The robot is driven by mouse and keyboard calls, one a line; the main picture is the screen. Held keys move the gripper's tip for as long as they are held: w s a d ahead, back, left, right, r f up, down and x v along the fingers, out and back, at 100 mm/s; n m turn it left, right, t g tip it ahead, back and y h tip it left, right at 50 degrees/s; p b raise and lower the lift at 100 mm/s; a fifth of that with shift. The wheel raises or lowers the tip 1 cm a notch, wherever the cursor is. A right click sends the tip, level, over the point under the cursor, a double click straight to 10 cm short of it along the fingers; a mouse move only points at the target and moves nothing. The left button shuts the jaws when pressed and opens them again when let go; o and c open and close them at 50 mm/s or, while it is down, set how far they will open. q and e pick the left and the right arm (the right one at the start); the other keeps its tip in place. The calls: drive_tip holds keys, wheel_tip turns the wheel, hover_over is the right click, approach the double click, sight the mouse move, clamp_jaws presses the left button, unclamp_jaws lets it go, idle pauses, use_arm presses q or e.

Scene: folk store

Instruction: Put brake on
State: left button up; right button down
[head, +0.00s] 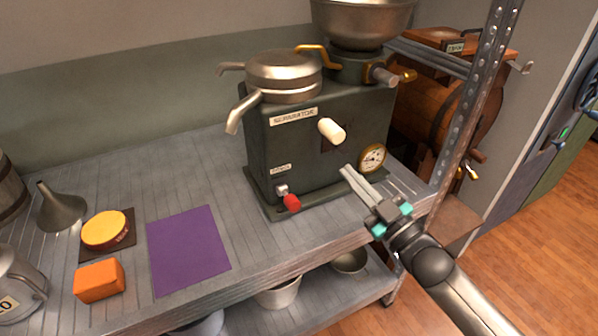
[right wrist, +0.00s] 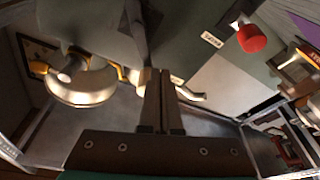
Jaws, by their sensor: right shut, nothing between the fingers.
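The separator (head: 318,150) is a dark green machine standing on the grey slatted shelf. Its brake (head: 292,203) is a small lever with a red knob low on the front face, under a small label (head: 281,168). The red knob also shows at the upper right of the right wrist view (right wrist: 252,39). My right gripper (head: 347,172) is shut and empty, in front of the machine's right part, to the right of the red knob and apart from it. The shut fingers (right wrist: 160,75) point toward the machine in the wrist view. My left gripper is out of view.
A cream handle (head: 331,131) juts from the front above my fingers, and a gauge (head: 372,158) is close by. A perforated metal post (head: 470,100) stands at right. A purple mat (head: 187,250), orange block (head: 99,281) and funnel (head: 60,208) are at left.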

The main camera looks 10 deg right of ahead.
wheel_tip(320, 180, up, 2)
drive_tip(key=s+a+m+g+h+p, duration=0.2)
drive_tip(key=m+h+p, duration=0.1)
drive_tip(key=m+p, duration=0.2)
drive_tip(key=m+g+h+p, duration=0.1)
drive_tip(key=m+g+p, duration=0.2)
hover_over(288, 197)
drive_tip(key=s+d, duration=0.2)
wheel_tip(288, 197, down, 3)
drive_tip(key=shift+d+r, duration=0.1)
drive_tip(key=shift+d, duration=0.05)
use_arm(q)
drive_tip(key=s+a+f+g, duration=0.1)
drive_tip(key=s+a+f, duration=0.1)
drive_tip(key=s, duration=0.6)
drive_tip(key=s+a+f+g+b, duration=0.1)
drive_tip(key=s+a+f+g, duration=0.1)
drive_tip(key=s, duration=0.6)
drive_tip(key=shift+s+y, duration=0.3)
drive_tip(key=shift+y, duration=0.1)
use_arm(e)
drive_tip(key=f, duration=0.4)
drive_tip(key=shift+s+a, duration=0.2)
drive_tip(key=shift+s, duration=0.05)
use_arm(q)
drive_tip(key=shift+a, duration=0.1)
